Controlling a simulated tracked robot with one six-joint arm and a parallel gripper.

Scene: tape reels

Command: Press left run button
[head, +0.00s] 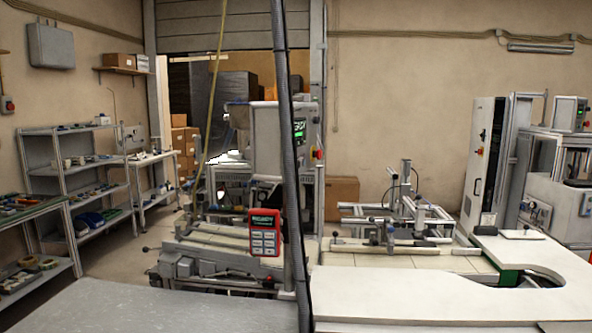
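A red control panel (264,232) with a lit display and several pale buttons stands near the centre, in front of a grey machine frame. Behind it, a grey machine (267,145) has a green lit display (299,128) that seems to read "READY". A red knob (317,154) sits below that display. A second machine (570,115) at the far right has a small control box with a green display. The labels on the buttons are too small to read, so I cannot tell which is the left run button. My gripper is not in view.
A dark vertical pole or cable crosses the view right beside the red panel. A grey table top (170,306) and a pale worktop (400,302) fill the foreground, both mostly clear. Shelves (80,170) with small parts stand at the left.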

